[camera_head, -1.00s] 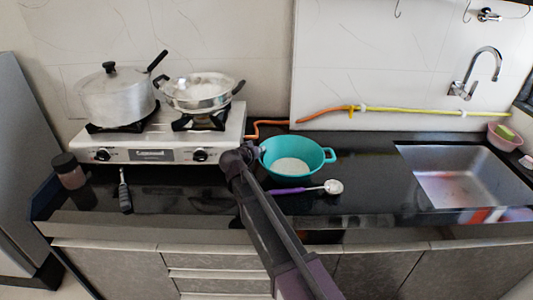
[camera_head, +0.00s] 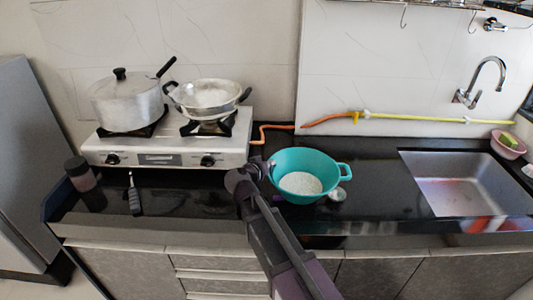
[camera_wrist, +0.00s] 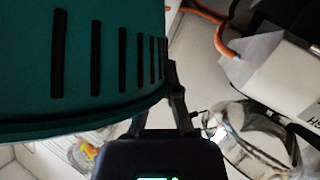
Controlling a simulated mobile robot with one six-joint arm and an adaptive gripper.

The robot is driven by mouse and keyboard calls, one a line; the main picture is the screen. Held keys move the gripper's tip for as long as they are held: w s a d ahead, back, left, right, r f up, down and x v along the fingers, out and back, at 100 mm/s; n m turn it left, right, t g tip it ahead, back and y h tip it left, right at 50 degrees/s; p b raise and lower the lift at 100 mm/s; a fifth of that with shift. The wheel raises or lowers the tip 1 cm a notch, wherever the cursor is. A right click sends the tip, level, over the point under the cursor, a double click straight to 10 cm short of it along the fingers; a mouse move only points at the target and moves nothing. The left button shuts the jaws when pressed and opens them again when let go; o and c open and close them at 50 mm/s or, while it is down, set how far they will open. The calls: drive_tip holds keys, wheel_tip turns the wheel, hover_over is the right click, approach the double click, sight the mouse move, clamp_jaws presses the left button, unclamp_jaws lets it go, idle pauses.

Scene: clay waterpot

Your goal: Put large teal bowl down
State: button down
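The large teal bowl (camera_head: 308,190) is in the middle of the head view, above the black counter right of the stove. White grains lie in it, and a loop handle shows on its right. I cannot tell whether its base touches the counter. My gripper (camera_head: 266,168) is at its left rim and appears shut on it. In the wrist view, the slotted teal wall of the bowl (camera_wrist: 85,50) fills the upper left, and my gripper (camera_wrist: 170,95) meets its edge. The exact grip point is hidden.
A spoon (camera_head: 337,194) lies at the bowl's lower right, partly hidden by it. The stove (camera_head: 180,150) with a lidded pot (camera_head: 127,102) and a pan (camera_head: 208,97) stands left. A sink (camera_head: 462,182) is right. Counter between bowl and sink is clear.

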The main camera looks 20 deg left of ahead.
drive_tip(key=shift+s+d+r, duration=0.1)
drive_tip(key=shift+s+d, duration=0.3)
drive_tip(key=shift+s, duration=0.5)
drive_tip(key=shift+s+d+r, duration=0.1)
drive_tip(key=shift+s+d, duration=0.35)
drive_tip(key=shift+s, duration=0.5)
drive_tip(key=shift+s+d+r, duration=0.1)
drive_tip(key=shift+s+d, duration=0.3)
drive_tip(key=shift+s, duration=0.5)
drive_tip(key=shift+p, duration=0.3)
wheel_tip(320, 180, up, 9)
drive_tip(key=p, duration=0.8)
drive_tip(key=shift+f+p, duration=0.1)
drive_tip(key=shift+p, duration=0.2)
drive_tip(key=shift+s+f, duration=0.1)
